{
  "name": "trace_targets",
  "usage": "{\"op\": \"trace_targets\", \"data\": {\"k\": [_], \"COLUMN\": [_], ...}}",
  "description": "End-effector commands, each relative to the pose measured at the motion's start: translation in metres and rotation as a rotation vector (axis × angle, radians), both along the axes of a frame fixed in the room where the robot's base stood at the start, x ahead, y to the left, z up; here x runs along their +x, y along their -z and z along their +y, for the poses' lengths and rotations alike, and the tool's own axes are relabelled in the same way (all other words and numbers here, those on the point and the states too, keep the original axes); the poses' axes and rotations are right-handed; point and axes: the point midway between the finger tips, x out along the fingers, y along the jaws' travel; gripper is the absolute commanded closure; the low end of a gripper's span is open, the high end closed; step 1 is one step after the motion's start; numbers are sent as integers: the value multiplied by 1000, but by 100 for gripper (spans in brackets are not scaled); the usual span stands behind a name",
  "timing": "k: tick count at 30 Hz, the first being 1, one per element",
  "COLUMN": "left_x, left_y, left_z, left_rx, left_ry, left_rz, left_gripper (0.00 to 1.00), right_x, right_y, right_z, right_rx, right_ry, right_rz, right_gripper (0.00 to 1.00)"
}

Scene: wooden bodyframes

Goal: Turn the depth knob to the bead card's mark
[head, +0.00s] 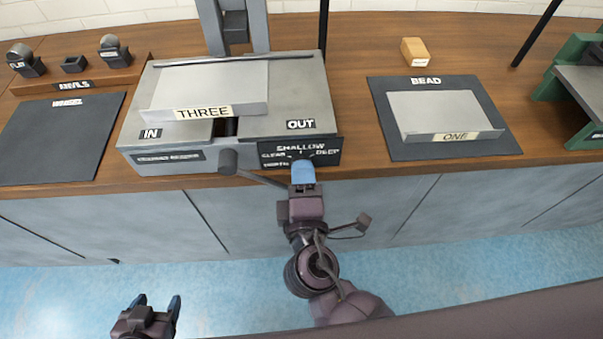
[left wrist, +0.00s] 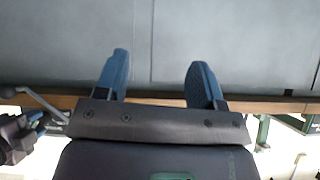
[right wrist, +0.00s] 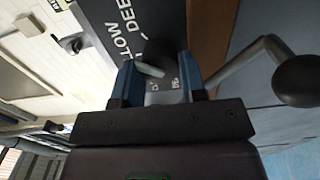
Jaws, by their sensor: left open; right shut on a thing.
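The depth panel (head: 328,150) is a dark plate on the machine's front, lettered SHALLOW, CLEAR and DEEP, with one more word too small to read surely. My right gripper (head: 303,172) is at this panel and shut on the depth knob (right wrist: 155,58); its fingers mostly hide the knob in the head view, and its pointer setting cannot be told. On the dark BEAD mat (head: 400,150) lies a grey metal sheet (head: 440,112) labelled ONE; no readable depth mark shows there. My left gripper (head: 157,303) is open and empty, low in front of the bench.
The grey machine (head: 315,90) carries a sheet labelled THREE (head: 215,85). A crank with a dark knob (head: 228,160) sticks out just left of my right gripper. The WHEEL mat (head: 55,145), anvils and a wooden block (head: 414,50) are on the bench.

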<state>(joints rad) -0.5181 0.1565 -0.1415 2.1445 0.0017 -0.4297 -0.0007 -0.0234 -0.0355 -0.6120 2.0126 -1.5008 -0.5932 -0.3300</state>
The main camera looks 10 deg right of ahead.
Motion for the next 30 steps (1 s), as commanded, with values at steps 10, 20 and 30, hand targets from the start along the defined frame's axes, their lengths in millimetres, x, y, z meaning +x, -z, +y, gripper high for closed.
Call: {"op": "trace_targets", "data": {"k": [10, 20, 30], "left_x": [-6, -6, -3], "left_y": [17, 22, 21], "left_z": [4, 4, 2], "left_rx": [8, 8, 5], "left_ry": [0, 2, 6], "left_rz": [32, 39, 30], "left_gripper": [38, 38, 38], "right_x": [0, 0, 0], "right_y": [4, 1, 1], "right_z": [0, 0, 0], "right_rx": [215, 290, 294], "right_ry": [2, 1, 1], "right_rz": [0, -8, -9], "right_gripper": [85, 85, 85]}}
